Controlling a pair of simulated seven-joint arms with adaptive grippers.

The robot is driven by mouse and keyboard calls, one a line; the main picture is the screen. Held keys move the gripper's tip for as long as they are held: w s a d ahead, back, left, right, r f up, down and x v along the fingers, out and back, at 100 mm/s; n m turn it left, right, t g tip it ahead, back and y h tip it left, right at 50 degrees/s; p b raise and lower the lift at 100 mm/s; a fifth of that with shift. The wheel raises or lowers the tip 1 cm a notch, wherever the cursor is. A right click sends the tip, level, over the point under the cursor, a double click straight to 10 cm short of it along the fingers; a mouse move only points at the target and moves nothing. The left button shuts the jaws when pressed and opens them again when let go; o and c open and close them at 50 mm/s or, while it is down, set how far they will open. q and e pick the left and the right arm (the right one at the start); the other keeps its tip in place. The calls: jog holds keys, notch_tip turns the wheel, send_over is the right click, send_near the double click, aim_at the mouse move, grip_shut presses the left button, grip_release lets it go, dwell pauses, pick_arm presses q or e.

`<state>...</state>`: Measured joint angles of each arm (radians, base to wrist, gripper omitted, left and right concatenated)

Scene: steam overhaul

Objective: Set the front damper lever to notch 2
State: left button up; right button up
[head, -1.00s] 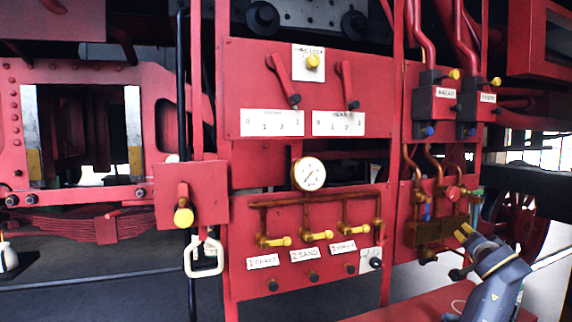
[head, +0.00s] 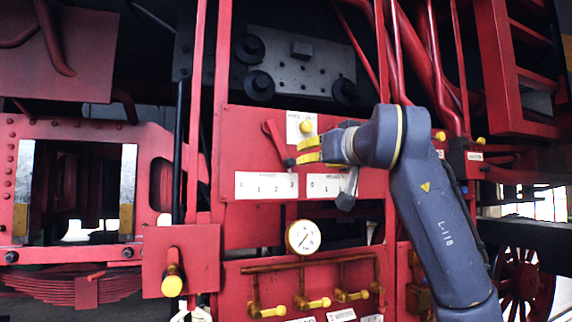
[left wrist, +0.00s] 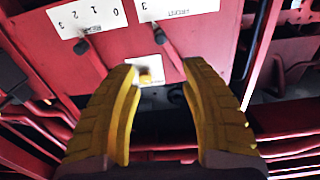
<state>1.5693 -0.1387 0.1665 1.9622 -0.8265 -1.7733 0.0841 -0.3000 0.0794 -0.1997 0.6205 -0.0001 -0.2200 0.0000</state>
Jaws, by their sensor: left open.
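The red front damper lever (head: 276,142) hangs slanted on the red panel, its dark tip near the 3 at the right end of its white scale (head: 262,186). In the left wrist view, which is upside down, the front lever's tip (left wrist: 159,36) also lies near the 3. My left gripper (head: 298,151) is in front of the panel, its yellow fingertips close to the right of the front lever's tip. The fingers (left wrist: 157,66) are open with nothing between them; I cannot tell whether they touch the lever. My right gripper is not in view.
The second scale (head: 326,184) is to the right, and its lever is mostly hidden behind my gripper. A yellow knob on a white plate (head: 293,127) sits between the levers. A pressure gauge (head: 304,237) and brass valves (head: 312,303) are below. Red pipes (head: 430,55) rise at right.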

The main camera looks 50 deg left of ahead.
aim_at(292, 163)
pick_arm(q)
jog(key=x, duration=1.7)
jog(key=shift+a+f, duration=0.1)
jog(key=shift+c, duration=0.3)
grip_shut()
